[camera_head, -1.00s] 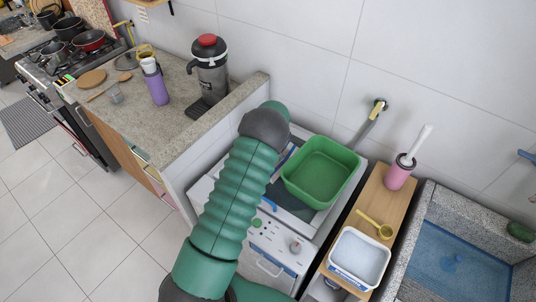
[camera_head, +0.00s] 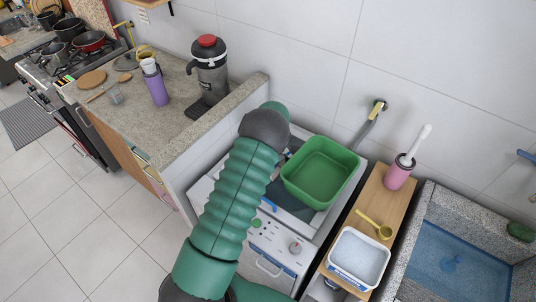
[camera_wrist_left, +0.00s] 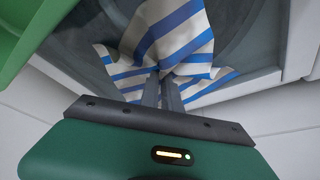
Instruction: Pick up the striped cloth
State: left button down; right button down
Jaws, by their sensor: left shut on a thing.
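The striped cloth (camera_wrist_left: 175,38), white with blue bands, shows in the left wrist view, bunched up between the fingers of my left gripper (camera_wrist_left: 163,86). The gripper is shut on it, and folds spread out to both sides of the fingertips. The cloth lies over a dark glassy surface, and I cannot tell whether it is clear of it. In the head view my green left arm hides the gripper and most or all of the cloth above the white washing machine (camera_head: 272,243). My right gripper is not in view.
A green basin (camera_head: 318,172) stands on the washing machine, just right of my left arm; its edge shows at the wrist view's upper left. A wooden shelf (camera_head: 385,205) with a white tub (camera_head: 358,258) and pink holder (camera_head: 398,175) lies farther right. A low wall (camera_head: 215,125) stands left.

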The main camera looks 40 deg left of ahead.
pick_arm(q)
jog(key=shift+s+f, duration=0.1)
notch_tip(320, 180, up, 21)
jog(key=p, duration=1.3)
jog(key=shift+p, duration=0.3)
